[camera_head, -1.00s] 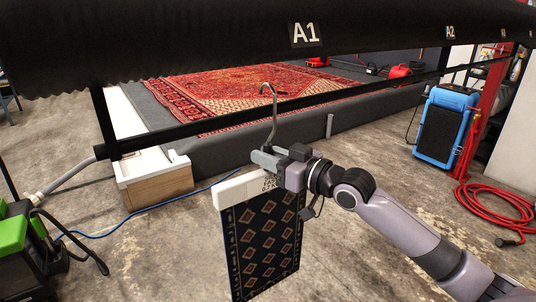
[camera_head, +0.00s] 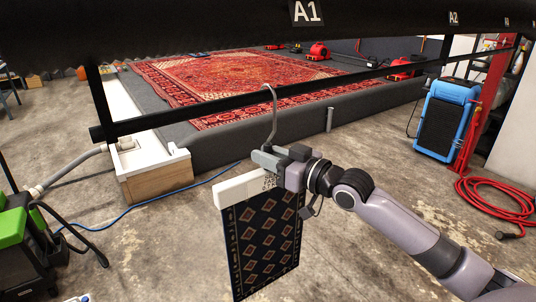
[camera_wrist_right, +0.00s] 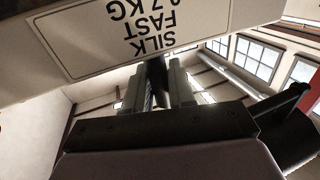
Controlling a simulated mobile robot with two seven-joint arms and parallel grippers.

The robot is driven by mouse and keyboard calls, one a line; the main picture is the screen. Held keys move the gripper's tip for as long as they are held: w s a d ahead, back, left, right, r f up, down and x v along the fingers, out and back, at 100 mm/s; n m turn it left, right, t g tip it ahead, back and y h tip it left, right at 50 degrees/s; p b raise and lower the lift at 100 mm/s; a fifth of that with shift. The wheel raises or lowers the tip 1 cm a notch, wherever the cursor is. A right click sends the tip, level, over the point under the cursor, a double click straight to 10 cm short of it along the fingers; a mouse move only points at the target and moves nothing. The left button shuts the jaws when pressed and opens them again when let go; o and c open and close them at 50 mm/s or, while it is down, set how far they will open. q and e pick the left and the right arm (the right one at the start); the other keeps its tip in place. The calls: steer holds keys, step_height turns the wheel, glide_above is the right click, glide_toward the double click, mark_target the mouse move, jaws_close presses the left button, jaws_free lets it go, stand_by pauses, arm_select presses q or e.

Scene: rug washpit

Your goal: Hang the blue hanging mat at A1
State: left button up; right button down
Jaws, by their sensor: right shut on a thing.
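The blue hanging mat (camera_head: 265,240) is dark blue with a diamond pattern and hangs from a white bar (camera_head: 236,190) with a grey hook (camera_head: 272,110) on top. My right gripper (camera_head: 268,160) is shut on the hanger at the base of the hook, and the mat hangs clear below it. In the right wrist view the white bar with its label (camera_wrist_right: 125,35) is close above the jaws. The A1 label (camera_head: 306,12) is on a black rail at the top, above and beyond the hook. The hook tip appears below this rail, apart from it. My left gripper is out of view.
A lower black bar (camera_head: 300,98) crosses behind the hook. A red rug (camera_head: 240,80) lies on the grey raised platform. A blue machine (camera_head: 442,125) and red hose (camera_head: 495,205) are at right, a green machine (camera_head: 15,228) at left. The concrete floor between is mostly open.

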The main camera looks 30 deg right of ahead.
steer(key=shift+r, duration=0.15)
steer(key=c, duration=0.9)
jaws_free()
steer(key=shift+c, duration=0.2)
steer(key=shift+o, duration=0.4)
steer(key=shift+f, duration=0.2)
steer(key=b+v, duration=0.1)
steer(key=v, duration=0.6)
steer(key=shift+s+r, duration=0.1)
steer(key=shift+r, duration=0.05)
